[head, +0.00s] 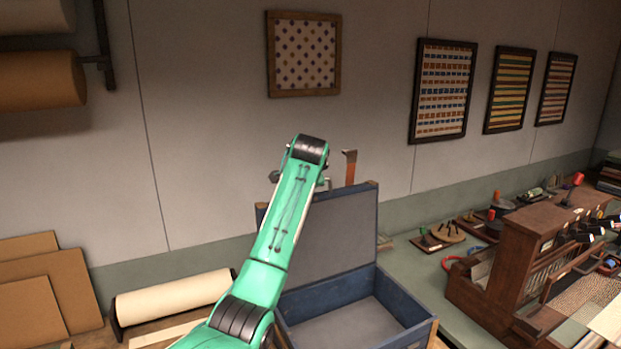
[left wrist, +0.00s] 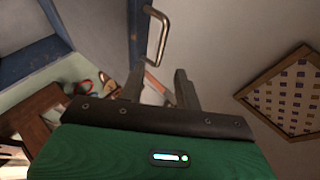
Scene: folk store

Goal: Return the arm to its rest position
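My left arm, green with black joints, reaches up in front of an open blue case (head: 405,300) in the head view. Its gripper is mostly hidden behind the wrist there. In the left wrist view my left gripper (left wrist: 158,82) shows two grey fingers apart, with nothing held between them. A metal handle (left wrist: 156,38) on the blue edge of the case lid (left wrist: 136,30) is just beyond the fingertips, apart from them as far as I can tell. In the head view the lid (head: 345,225) stands raised and the case looks empty inside. My right gripper is in neither view.
A wooden loom-like stand (head: 505,260) and small tools are on the green-topped surface at right. A cream roll (head: 175,296) and brown boards (head: 40,290) are at left. Framed textiles, such as the dotted one (head: 303,53), hang on the wall behind.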

